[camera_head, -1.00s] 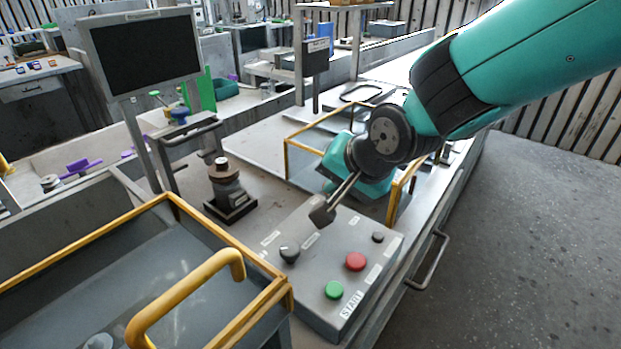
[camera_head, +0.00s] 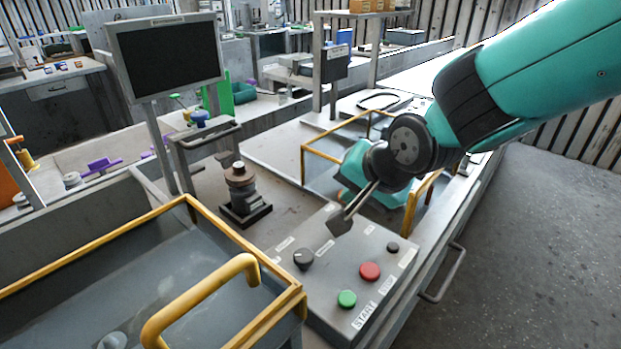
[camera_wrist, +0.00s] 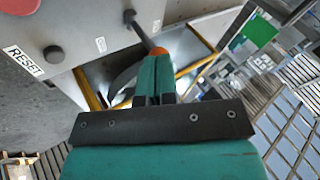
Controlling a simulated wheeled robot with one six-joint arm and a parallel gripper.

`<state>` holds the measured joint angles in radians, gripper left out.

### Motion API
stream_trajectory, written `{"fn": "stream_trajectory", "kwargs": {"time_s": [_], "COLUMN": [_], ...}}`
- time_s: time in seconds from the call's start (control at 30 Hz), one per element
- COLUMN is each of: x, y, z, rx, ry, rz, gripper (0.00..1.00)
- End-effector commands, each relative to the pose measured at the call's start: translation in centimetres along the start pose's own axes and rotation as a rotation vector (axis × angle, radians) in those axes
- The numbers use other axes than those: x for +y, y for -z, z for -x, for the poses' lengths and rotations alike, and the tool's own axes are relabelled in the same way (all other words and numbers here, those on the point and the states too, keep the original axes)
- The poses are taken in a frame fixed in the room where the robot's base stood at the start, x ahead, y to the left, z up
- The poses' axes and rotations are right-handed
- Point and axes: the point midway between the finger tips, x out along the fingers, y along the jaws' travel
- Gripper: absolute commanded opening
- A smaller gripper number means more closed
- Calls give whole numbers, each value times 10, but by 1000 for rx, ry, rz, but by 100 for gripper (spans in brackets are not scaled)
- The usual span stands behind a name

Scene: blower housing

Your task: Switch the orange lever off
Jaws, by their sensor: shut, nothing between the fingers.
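The lever stands out from the grey control box (camera_head: 322,235), with a dark base (camera_head: 340,222) and a thin metal rod (camera_head: 362,198). In the wrist view its rod (camera_wrist: 143,32) ends in an orange tip (camera_wrist: 158,51). The orange tip is hidden behind my wrist in the head view. My gripper (camera_wrist: 154,60) is shut and empty, its teal fingertips right at the orange tip. I cannot tell whether they touch. Small labels, too small to read, sit on either side of the lever's base.
The box also carries a black knob (camera_head: 304,259), a red button (camera_head: 370,271), a green button (camera_head: 347,299) and a small black button (camera_head: 393,247). A yellow-framed bin (camera_head: 180,205) stands at left. A yellow-edged enclosure (camera_head: 303,165) lies behind the box.

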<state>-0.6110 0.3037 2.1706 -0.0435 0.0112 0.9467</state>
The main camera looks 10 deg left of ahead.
Motion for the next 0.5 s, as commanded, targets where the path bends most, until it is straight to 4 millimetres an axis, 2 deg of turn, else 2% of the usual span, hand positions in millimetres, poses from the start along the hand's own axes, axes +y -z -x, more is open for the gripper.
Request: {"fn": "stream_trajectory", "kwargs": {"time_s": [0.5], "x": [-8], "y": [5], "z": [12], "rx": [1], "ry": [1], "rz": [0], "gripper": [0]}}
